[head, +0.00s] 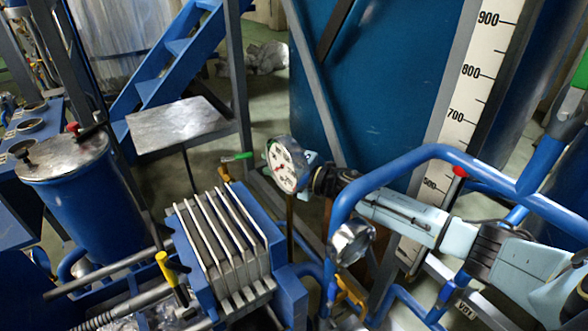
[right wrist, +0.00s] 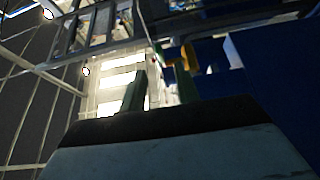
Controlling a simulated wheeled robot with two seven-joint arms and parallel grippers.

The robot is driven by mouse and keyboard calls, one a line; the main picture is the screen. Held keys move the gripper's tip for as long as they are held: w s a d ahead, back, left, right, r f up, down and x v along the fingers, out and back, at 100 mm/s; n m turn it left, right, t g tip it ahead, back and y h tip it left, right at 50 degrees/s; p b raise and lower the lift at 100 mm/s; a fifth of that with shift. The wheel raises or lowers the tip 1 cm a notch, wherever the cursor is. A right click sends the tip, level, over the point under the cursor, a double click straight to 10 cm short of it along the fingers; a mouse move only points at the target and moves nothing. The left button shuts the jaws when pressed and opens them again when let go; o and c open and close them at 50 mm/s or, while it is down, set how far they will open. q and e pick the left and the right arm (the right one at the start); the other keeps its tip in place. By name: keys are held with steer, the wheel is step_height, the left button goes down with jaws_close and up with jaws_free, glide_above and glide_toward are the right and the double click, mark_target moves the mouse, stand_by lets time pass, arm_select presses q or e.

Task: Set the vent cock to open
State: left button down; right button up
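A small valve with a green lever (head: 237,157) and a brass-coloured body (head: 224,173) stands left of the dial gauge in the head view. It may be the vent cock; no readable label confirms this. My right gripper (head: 320,176) reaches in from the right, just behind the gauge, which hides its fingertips. In the right wrist view my right gripper (right wrist: 160,82) has its fingers apart, with nothing clearly held between them. A yellow-brass piece (right wrist: 182,60) shows beyond the right finger. Contact between finger and piece cannot be told. My left gripper is out of view.
The round dial gauge (head: 286,166) stands close to my gripper. A finned blue block (head: 228,245), a yellow-handled lever (head: 166,265) and a red-knobbed lever (head: 459,172) stand nearby. A large blue tank (head: 375,80) is behind.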

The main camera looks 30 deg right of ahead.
steer(key=v, duration=0.6)
steer(key=shift+s, duration=0.2)
steer(key=shift+d, duration=0.1)
